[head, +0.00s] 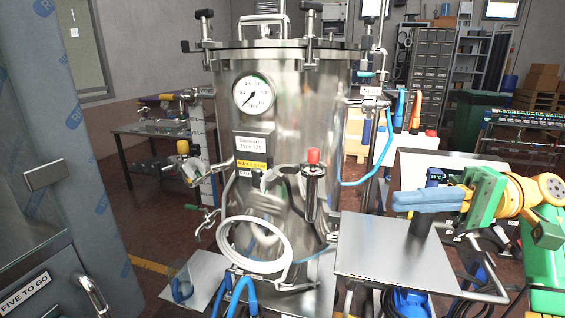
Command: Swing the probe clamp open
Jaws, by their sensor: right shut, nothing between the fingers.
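The steel pressure vessel (312,110) stands upright in the middle, with a round gauge (254,93) on its front. I cannot tell for certain which fitting is the probe clamp. A small metal fitting (372,98) sits at the vessel's right side, near a blue hose. My right gripper (398,201), with blue fingers and a green body, is shut and empty. It is right of the vessel and apart from it, over a metal side table. My left gripper is not in view.
The side table (380,258) has a mostly bare top. A white hose ring (234,240) hangs at the vessel's lower front. A blue hose (386,150) loops at its right. A grey cabinet (45,220) stands at the left edge. A workbench (150,128) is behind left.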

